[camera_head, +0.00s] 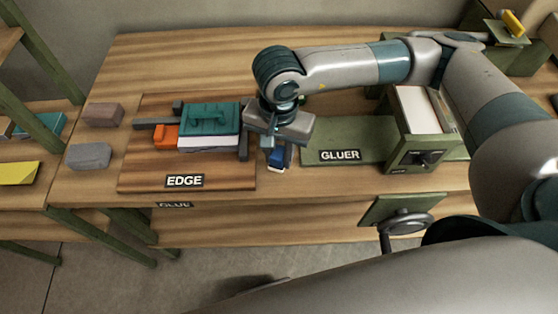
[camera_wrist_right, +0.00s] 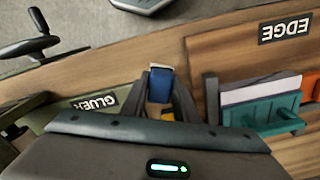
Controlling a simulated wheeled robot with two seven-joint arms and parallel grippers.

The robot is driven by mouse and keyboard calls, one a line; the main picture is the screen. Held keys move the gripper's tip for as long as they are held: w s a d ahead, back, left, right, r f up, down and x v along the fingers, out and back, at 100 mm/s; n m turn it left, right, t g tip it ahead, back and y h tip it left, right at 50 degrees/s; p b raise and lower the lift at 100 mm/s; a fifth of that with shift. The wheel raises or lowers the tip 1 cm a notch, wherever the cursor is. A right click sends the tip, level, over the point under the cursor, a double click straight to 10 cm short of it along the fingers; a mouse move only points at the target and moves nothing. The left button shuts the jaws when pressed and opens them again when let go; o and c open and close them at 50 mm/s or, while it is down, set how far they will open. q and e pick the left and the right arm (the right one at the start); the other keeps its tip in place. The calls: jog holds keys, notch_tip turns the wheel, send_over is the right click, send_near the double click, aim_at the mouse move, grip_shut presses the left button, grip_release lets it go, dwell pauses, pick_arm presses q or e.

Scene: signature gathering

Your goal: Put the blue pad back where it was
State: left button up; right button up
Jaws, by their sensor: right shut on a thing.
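The blue pad (camera_head: 279,158) is small, with a pale lower end, and shows below my right gripper (camera_head: 275,146) in the head view. In the wrist view, my right gripper (camera_wrist_right: 160,100) is shut on the blue pad (camera_wrist_right: 161,84), which stands out between the two fingertips. A bit of orange-yellow (camera_wrist_right: 166,116) shows behind it, between the fingers. The pad is over the strip of table between the EDGE board (camera_head: 145,180) and the green GLUER base (camera_head: 330,134). I cannot tell whether it touches the table. My left gripper is not in view.
On the EDGE board are a teal block (camera_head: 208,116) over a pale stack (camera_head: 208,142), an orange piece (camera_head: 165,135) and dark upright stops. A brown block (camera_head: 103,115) and a grey block (camera_head: 88,156) lie left. The gluer box (camera_head: 420,125) stands right. A handwheel (camera_head: 405,225) sticks out in front.

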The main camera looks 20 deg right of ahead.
aim_at(279, 164)
jog(key=shift+f, duration=0.1)
jog(key=shift+f+p, duration=0.3)
jog(key=shift+p, duration=0.1)
jog(key=shift+f+p, duration=0.65)
jog(key=shift+f, duration=0.9)
jog(key=shift+f+b, duration=0.25)
jog(key=shift+b, duration=0.05)
jog(key=o, duration=1)
jog(key=shift+r, duration=0.1)
jog(key=shift+r, duration=0.1)
